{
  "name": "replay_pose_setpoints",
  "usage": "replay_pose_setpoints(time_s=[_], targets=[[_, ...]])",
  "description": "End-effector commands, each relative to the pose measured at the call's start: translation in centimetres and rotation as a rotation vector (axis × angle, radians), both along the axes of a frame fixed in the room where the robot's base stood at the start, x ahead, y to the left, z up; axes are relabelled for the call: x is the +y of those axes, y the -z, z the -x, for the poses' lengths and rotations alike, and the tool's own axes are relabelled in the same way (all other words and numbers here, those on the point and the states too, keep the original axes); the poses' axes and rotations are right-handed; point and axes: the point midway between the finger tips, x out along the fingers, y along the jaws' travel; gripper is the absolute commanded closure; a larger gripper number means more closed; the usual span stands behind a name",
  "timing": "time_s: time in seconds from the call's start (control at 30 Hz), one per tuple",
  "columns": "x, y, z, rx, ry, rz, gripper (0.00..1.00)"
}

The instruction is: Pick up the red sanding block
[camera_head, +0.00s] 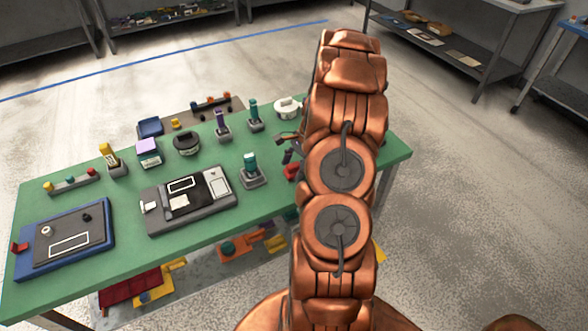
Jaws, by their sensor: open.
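A small red block (292,171) shows at the left edge of my arm, on the right part of the green table. My arm hides part of it, and I cannot tell its full shape. Another small red piece (19,248) lies at the left edge of the blue tray. I cannot tell for certain which red thing is the sanding block. My copper arm rises across the right of the view and covers that end of the table.
The green table (255,215) holds a blue tray (108,243), a grey tray (155,223), several bottles in stands, a dark round container (186,144) and a white roll (287,107). Coloured items lie on the shelf below. Grey shelving stands behind, with open floor between.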

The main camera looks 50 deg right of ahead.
Motion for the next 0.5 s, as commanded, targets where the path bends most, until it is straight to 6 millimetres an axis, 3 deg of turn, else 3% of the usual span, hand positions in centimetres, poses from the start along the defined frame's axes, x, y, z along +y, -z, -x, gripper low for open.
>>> replay_pose_setpoints(time_s=[0.07,0.5], targets=[[-0.01,0.02,0.00,0.000,0.000,0.000,0.27],[-0.04,0.00,0.01,0.000,0.000,0.000,0.73]])
